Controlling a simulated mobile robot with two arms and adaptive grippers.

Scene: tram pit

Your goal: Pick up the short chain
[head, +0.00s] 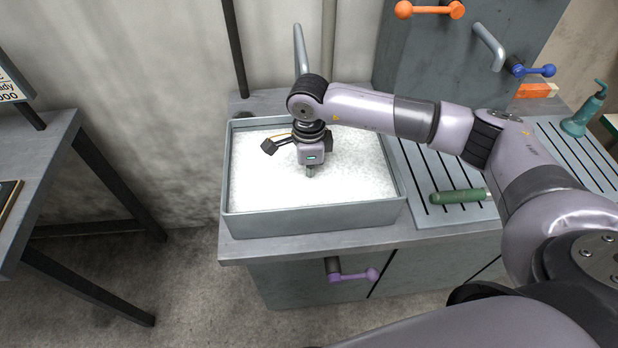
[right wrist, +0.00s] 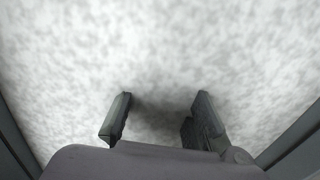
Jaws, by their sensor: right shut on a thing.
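No chain shows in either view. My right gripper (head: 310,172) points down into a grey rectangular tray (head: 315,222) filled with white, mottled material (head: 350,185). Its tips are low at the white fill. In the right wrist view the two dark fingers of this gripper (right wrist: 162,108) stand apart, with the white surface in front of and between them. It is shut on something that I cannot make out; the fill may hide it. My left gripper is not in view.
The tray walls stand close around the gripper. Right of it are a slotted surface with a green cylinder (head: 458,197) and a teal bottle (head: 584,115). A purple-knobbed handle (head: 355,274) sits on the front below. A grey table (head: 45,165) stands at left.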

